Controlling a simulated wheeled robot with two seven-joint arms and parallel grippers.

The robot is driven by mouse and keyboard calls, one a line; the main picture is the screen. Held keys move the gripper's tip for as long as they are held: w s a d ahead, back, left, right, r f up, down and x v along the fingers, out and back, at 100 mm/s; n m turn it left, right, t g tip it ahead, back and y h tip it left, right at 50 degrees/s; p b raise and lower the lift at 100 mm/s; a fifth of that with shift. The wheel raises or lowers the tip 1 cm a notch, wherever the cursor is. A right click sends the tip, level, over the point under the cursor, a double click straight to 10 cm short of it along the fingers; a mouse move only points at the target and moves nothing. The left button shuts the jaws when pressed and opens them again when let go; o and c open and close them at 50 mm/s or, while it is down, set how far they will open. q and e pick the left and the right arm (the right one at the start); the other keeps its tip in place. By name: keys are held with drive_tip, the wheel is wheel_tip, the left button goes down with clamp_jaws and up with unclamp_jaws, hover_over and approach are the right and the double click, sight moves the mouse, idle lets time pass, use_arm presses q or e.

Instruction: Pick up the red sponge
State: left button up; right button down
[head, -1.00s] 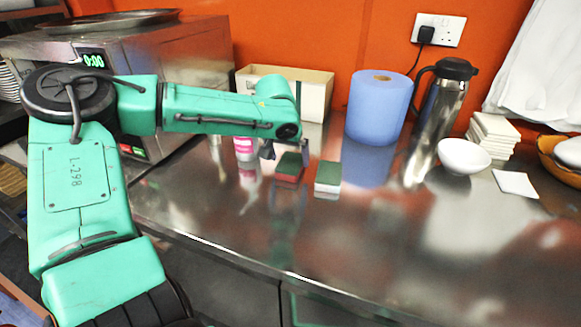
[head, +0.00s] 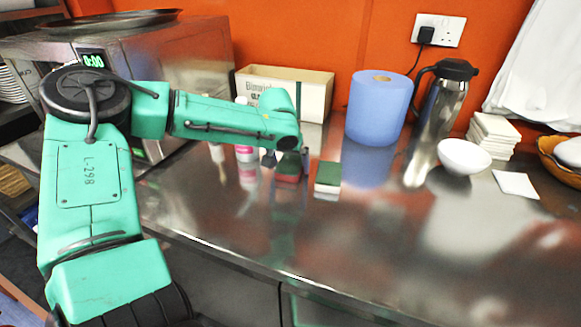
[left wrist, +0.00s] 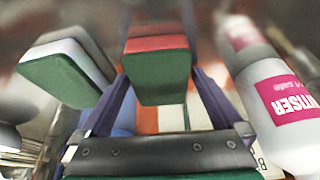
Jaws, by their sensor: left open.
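The red sponge (head: 287,180) has a green scouring pad on top and rests on the steel counter. My left gripper (head: 286,162) points down at it, its fingers on either side of the upper part. In the left wrist view the red sponge (left wrist: 157,68) lies between the two open fingers (left wrist: 157,88), with a visible gap to each. I cannot tell how far down the fingers reach. My arm hides part of the sponge's top in the head view. My right gripper is not in view.
A white sponge with a green pad (head: 327,178) stands just right. A sanitiser bottle (head: 244,152) is close on the left. A cardboard box (head: 315,92), blue paper roll (head: 378,108) and steel flask (head: 444,95) stand behind. The front counter is clear.

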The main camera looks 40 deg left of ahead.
use_arm(q)
drive_tip(key=c, duration=1.2)
drive_tip(key=shift+o, duration=0.2)
drive_tip(key=shift+r, duration=0.1)
